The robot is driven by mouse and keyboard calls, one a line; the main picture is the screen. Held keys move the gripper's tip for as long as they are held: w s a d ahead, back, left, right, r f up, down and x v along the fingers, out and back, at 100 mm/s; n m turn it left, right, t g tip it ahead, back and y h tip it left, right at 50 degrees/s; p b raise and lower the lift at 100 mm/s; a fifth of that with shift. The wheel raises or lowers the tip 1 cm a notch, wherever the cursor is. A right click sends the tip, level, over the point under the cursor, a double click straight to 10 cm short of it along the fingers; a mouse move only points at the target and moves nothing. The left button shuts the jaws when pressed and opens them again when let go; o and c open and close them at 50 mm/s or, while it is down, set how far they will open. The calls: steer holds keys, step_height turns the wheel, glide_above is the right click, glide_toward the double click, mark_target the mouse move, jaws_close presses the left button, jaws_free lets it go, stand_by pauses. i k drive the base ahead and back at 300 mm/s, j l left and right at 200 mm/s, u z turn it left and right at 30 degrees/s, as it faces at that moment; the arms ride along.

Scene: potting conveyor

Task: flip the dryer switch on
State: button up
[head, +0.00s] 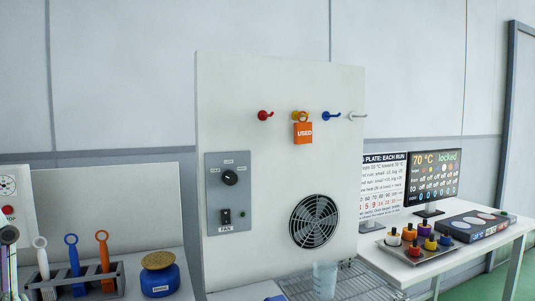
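A grey control panel (229,193) is mounted on the left of a tall white board (270,75). It carries a black rotary knob (230,178) and, below it, a small dark switch (226,216) with a "FAN" label under it. Whether that switch is up or down is too small to tell. A small green indicator (243,214) sits to its right; I cannot tell if it is lit. A round fan grille (314,221) is to the right of the panel. No label reading "dryer" is legible. My gripper is not in view.
Colored hooks line the board, with an orange "USED" tag (303,132) hanging from one. A clear cup (325,280) stands on a wire rack (361,284) below. A blue jar (160,276) and a brush holder (82,281) stand left. A monitor (433,176) stands right.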

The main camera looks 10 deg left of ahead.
mark_target(226, 220)
steer(key=i+j+z, duration=0.1)
steer(key=j+z, duration=0.15)
steer(key=j, duration=0.4)
steer(key=j+z, duration=0.3)
steer(key=j, duration=0.4)
steer(key=i, duration=0.05)
